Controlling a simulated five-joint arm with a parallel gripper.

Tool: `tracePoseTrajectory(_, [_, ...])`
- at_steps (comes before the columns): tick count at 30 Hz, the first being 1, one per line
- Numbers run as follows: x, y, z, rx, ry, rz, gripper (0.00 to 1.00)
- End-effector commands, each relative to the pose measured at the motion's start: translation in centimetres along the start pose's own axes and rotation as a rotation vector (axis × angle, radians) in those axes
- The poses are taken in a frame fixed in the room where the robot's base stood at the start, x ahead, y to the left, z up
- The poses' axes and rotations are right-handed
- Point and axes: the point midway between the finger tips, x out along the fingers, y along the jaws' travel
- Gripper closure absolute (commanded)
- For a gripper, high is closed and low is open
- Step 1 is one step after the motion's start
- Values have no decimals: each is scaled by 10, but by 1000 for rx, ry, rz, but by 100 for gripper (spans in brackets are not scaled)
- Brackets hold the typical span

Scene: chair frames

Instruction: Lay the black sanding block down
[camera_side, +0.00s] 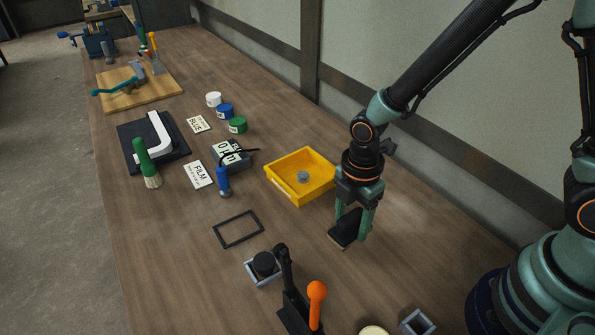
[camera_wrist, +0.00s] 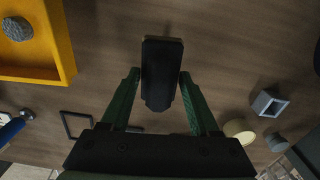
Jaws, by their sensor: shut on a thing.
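The black sanding block (camera_side: 345,228) is between the fingers of my gripper (camera_side: 354,220), which is shut on it. In the side view it is low over or at the wooden table, right of the yellow tray; I cannot tell whether it touches the table. In the wrist view the block (camera_wrist: 161,72) shows as a long dark shape between the two green fingers of my gripper (camera_wrist: 161,80). A thin black rectangular frame (camera_side: 238,229) lies flat on the table to the left of the block, with bare wood inside it.
The yellow tray (camera_side: 279,187) holds a small grey round piece (camera_side: 303,177). Nearer the camera are a grey square holder with a black knob (camera_side: 264,265), an orange-handled clamp (camera_side: 317,291) and a grey square cup (camera_side: 417,322). Wood between frame and block is clear.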

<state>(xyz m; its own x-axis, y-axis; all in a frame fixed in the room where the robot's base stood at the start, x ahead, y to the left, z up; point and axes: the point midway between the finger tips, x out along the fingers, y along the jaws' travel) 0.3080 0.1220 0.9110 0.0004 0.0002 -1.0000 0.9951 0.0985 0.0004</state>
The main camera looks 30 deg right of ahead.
Motion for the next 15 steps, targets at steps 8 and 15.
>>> tracePoseTrajectory(8, [8,0,0,0,0,0,99])
tracePoseTrajectory(15, [14,0,0,0,0,-1,99])
